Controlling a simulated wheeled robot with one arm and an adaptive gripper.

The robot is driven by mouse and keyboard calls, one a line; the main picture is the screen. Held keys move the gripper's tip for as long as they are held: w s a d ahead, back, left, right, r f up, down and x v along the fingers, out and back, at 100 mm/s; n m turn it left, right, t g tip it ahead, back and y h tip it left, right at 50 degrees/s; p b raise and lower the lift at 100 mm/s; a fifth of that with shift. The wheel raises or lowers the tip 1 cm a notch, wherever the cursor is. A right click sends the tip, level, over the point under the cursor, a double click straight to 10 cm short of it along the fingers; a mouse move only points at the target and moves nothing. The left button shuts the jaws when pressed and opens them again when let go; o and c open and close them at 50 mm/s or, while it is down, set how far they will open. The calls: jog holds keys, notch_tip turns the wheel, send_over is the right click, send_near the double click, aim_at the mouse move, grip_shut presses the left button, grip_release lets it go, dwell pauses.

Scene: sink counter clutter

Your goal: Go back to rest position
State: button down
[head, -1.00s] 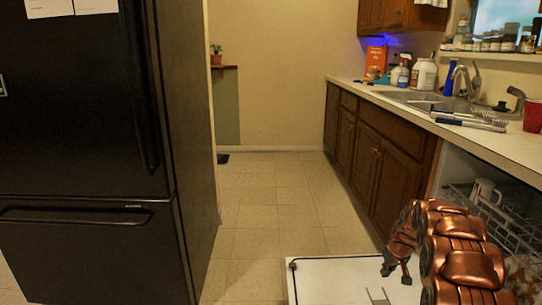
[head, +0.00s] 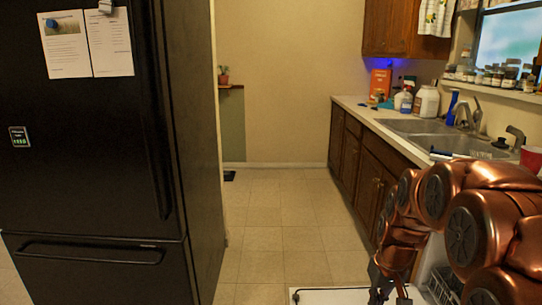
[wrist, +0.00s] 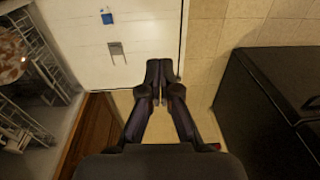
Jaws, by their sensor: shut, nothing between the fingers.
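My copper-coloured arm fills the lower right of the head view. My gripper (head: 388,292) hangs at its end, near the bottom edge, pointing down. In the wrist view the two dark fingers of my gripper (wrist: 158,78) lie close together, with nothing held between them. They are over the edge of the open white dishwasher door (wrist: 85,35) and the tiled floor beside it. My arm hides part of the counter front and dishwasher in the head view.
The black fridge (head: 90,150) stands at the left, with bare floor (head: 270,225) between it and the cabinets. A dish rack (wrist: 52,70) shows at the left of the wrist view. The sink (head: 430,135), bottles and a red cup (head: 532,158) are on the counter.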

jog(key=s+a+r+p, duration=0.2)
jog(key=s+r+p, duration=0.2)
jog(key=s, duration=0.5)
jog(key=s+a+r+g+p, duration=0.1)
jog(key=s+a+r+p, duration=0.1)
jog(key=s+r+p, duration=0.3)
jog(key=s+a+r+g+p, duration=0.1)
jog(key=s+a+r+p, duration=0.1)
jog(key=s+r+p, duration=0.3)
jog(key=s+r, duration=0.4)
jog(key=s, duration=0.5)
jog(key=shift+s+h, duration=0.15)
jog(key=shift+h, duration=0.15)
